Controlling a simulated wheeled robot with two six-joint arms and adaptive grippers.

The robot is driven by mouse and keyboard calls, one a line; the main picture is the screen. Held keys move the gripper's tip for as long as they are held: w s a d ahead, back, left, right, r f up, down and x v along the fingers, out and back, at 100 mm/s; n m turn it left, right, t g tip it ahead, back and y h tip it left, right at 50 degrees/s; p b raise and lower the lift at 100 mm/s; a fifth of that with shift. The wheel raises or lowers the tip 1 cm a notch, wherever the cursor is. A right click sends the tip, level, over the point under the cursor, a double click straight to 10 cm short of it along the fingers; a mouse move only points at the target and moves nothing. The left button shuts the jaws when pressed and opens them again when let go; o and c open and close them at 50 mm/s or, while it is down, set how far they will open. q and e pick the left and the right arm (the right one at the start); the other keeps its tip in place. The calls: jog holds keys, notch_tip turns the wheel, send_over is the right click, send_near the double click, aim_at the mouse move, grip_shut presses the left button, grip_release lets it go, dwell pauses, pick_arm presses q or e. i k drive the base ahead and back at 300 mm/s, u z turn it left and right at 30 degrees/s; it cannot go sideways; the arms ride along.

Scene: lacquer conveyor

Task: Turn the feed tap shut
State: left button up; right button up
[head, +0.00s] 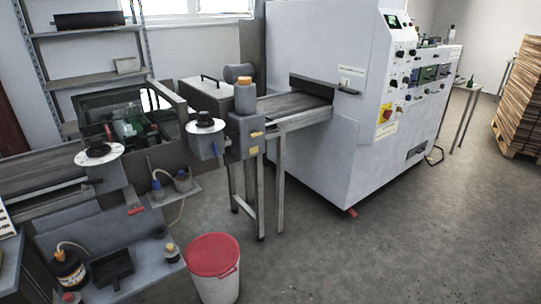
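No part is clearly marked as the feed tap at this size. Neither of my grippers is in view.
Black knobs on white dials (84,158) (191,127) sit along the conveyor (35,165). A red-lidded white bucket (218,285) stands on the floor below. A large grey machine (325,150) stands behind right. The floor (400,240) at right is clear.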

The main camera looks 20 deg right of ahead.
aim_at(214, 147)
jog(key=u, duration=1.2)
jog(key=k, duration=0.15)
jog(key=z, duration=3.05)
jog(key=i, duration=1.85)
jog(key=u, duration=0.55)
